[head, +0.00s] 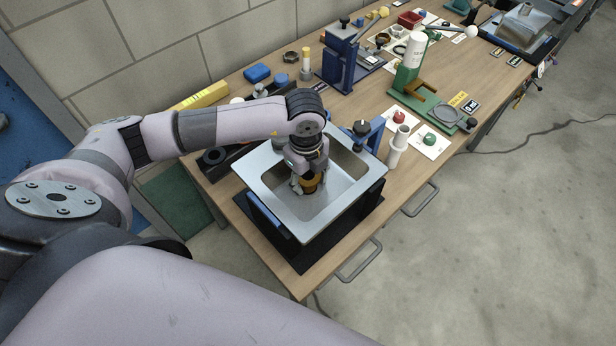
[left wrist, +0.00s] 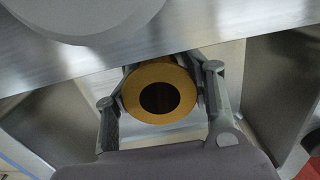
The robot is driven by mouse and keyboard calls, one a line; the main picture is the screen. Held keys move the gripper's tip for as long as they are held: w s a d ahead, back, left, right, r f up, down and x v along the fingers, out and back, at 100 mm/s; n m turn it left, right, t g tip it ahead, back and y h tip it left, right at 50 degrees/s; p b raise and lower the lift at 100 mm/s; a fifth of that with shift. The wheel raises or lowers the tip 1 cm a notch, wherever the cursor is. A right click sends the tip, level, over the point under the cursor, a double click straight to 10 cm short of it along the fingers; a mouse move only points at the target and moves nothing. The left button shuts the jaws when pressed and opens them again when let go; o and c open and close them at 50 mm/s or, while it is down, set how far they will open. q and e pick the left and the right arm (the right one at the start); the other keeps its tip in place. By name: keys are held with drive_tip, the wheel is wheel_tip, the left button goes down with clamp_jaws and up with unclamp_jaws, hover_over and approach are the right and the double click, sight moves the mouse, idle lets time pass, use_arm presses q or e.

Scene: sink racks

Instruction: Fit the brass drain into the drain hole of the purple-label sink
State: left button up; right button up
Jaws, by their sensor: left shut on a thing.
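The steel sink (head: 336,213) sits in a dark frame with blue parts at the near end of the bench. My left gripper (head: 308,186) reaches down into its basin and is shut on the brass drain (head: 313,180). In the left wrist view, the drain (left wrist: 134,94) is a brass ring with a dark round opening, between the two fingers of the gripper (left wrist: 160,86). The sink's drain hole is hidden, and I cannot tell whether the drain touches the basin floor. No purple label shows on this sink. My right gripper is not in view.
A blue clamp-like stand (head: 364,135) and a white cylinder (head: 397,147) stand close behind the sink's right side. A green press (head: 413,80) and a blue press (head: 340,60) stand farther back. A yellow box (head: 203,95) lies by the wall.

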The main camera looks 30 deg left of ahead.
use_arm(q)
drive_tip(key=shift+f, duration=0.15)
drive_tip(key=o, duration=1.4)
drive_tip(key=shift+r, duration=0.2)
wheel_tip(320, 180, up, 12)
drive_tip(key=shift+s, duration=0.2)
drive_tip(key=shift+f, duration=0.1)
